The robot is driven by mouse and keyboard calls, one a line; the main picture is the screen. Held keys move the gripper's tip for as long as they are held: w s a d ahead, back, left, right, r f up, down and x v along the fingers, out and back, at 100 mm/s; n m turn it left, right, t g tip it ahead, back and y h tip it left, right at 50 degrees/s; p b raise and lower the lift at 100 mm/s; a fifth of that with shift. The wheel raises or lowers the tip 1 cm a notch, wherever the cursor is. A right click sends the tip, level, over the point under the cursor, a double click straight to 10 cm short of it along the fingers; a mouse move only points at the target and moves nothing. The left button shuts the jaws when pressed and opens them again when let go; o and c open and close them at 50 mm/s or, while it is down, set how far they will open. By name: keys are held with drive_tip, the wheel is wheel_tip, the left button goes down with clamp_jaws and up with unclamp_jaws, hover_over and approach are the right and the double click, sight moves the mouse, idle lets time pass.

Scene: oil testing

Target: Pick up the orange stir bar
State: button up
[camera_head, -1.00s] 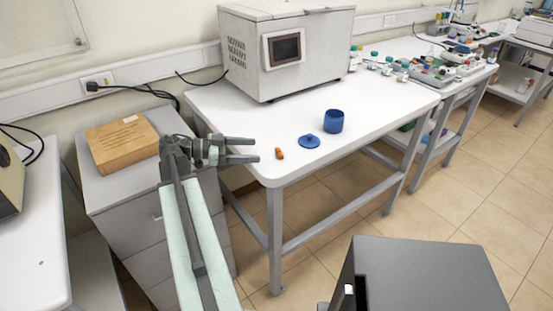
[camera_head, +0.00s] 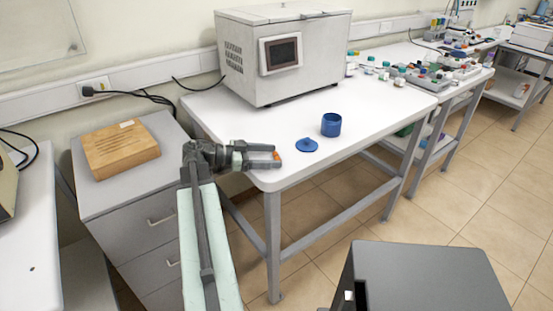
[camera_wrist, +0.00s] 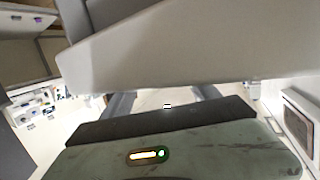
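The orange stir bar (camera_head: 276,155) is small and lies at the near left corner of the white table in the head view. My gripper (camera_head: 274,156) is at this corner, with one finger on the far side of the stir bar and one on the near side. The fingers stand apart and the gripper looks open. The head view does not show whether either finger touches the bar. In the wrist view both fingers (camera_wrist: 164,102) are spread, and I cannot make out the orange bar there.
A blue lid (camera_head: 307,145) and a blue cup (camera_head: 331,125) stand to the right on the white table (camera_head: 225,108). A large grey-white machine (camera_head: 285,60) is behind. A wooden block (camera_head: 120,150) lies on the drawer cabinet (camera_head: 95,196) at left.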

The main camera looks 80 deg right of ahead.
drive_tip(key=c, duration=1.2)
drive_tip(key=shift+r, duration=0.1)
wheel_tip(320, 180, up, 10)
drive_tip(key=p, duration=1)
